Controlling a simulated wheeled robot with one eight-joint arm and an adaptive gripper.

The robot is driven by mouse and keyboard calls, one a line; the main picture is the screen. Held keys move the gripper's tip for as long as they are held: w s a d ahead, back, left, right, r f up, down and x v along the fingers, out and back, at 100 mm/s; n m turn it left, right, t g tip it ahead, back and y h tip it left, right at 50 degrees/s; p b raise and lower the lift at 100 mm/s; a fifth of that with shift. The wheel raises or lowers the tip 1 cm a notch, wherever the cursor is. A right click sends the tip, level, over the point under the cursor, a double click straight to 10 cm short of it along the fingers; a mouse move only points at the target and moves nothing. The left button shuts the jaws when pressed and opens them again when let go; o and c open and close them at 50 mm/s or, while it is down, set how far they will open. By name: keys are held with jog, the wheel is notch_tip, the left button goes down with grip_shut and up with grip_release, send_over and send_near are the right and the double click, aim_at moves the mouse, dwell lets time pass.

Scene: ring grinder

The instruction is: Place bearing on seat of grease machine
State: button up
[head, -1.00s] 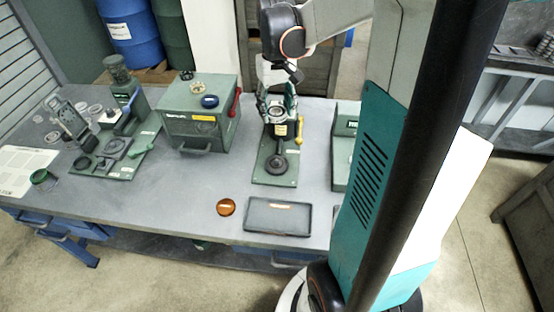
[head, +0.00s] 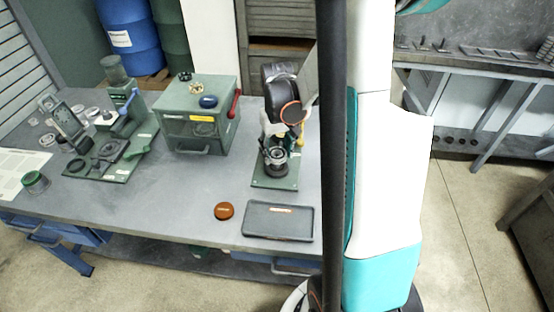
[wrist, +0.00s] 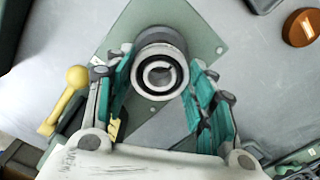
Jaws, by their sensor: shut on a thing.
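The bearing (wrist: 160,74), a metal ring with a dark inner band, is between the green-padded fingers of my gripper (wrist: 158,90). In the head view my gripper (head: 274,146) points down over the grease machine, with the bearing (head: 275,155) low between its fingers. The grease machine has a green base plate (head: 262,181) and a round dark seat (head: 277,169). In the wrist view the seat (wrist: 158,36) shows just past the bearing, partly covered by it. I cannot tell whether the bearing touches the seat. My arm hides the machine's rear.
A grey tray (head: 279,222) and an orange round tin (head: 224,211) lie in front of the machine. A green drawer box (head: 200,116) stands to its left. A green press fixture (head: 118,150) is farther left. The bench between is clear.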

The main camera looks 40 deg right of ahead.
aim_at(277, 158)
jog(key=shift+f+b, duration=0.45)
jog(key=shift+f, duration=1.35)
jog(key=shift+f, duration=0.1)
jog(key=o, duration=1.2)
notch_tip(277, 158, up, 12)
jog(key=p, duration=0.3)
